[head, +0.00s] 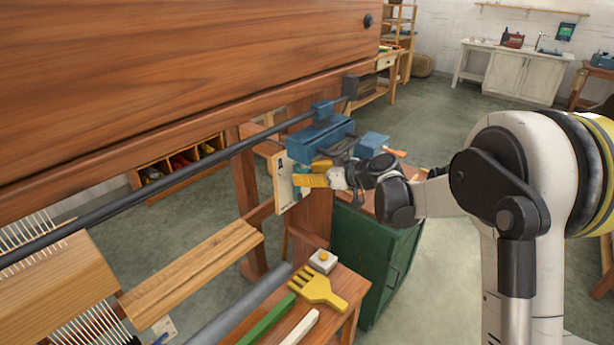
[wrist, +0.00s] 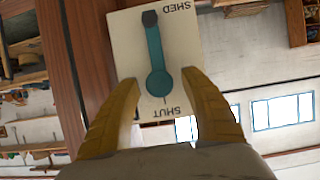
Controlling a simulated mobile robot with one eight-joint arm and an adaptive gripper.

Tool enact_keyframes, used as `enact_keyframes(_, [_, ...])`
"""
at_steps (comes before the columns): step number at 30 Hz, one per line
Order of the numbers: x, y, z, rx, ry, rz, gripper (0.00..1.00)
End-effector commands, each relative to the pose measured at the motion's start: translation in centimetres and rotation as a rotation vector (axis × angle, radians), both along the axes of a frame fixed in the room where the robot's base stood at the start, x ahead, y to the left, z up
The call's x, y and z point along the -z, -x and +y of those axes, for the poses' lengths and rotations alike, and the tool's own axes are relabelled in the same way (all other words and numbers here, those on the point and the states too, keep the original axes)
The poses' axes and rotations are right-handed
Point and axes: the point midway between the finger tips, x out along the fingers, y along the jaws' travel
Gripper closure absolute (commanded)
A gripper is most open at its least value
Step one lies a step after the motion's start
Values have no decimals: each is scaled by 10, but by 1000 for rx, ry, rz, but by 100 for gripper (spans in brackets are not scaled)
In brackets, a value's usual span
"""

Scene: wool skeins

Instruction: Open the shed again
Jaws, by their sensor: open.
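A pale panel (wrist: 120,50) is mounted on the loom's wooden post. In the wrist view it shows upside down, with the words SHED and SHUT. A teal lever (wrist: 154,50) runs from a round hub near SHUT to a dark knob (wrist: 150,18) beside the word SHED. My gripper (wrist: 160,82) is open, its yellow fingers on either side of the hub end; I cannot tell whether they touch it. In the head view the panel (head: 281,182) is seen nearly edge-on, with my yellow gripper (head: 309,181) just right of it. The lever is hard to make out there.
A blue mechanism (head: 320,138) sits just above my gripper. A dark rod (head: 170,177) and large wooden beam (head: 190,75) cross the upper left. A small table (head: 345,290) holds a yellow comb (head: 318,287). A green cabinet (head: 372,250) stands below my arm.

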Motion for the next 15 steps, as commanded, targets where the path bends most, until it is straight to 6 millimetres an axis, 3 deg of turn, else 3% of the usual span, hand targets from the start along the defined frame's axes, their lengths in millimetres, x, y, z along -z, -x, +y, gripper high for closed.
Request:
enact_keyframes(8, [0,-1,1,0,0,0,47])
enact_keyframes(13, [0,-1,1,0,0,0,98])
enact_keyframes(15, [0,-1,1,0,0,0,100])
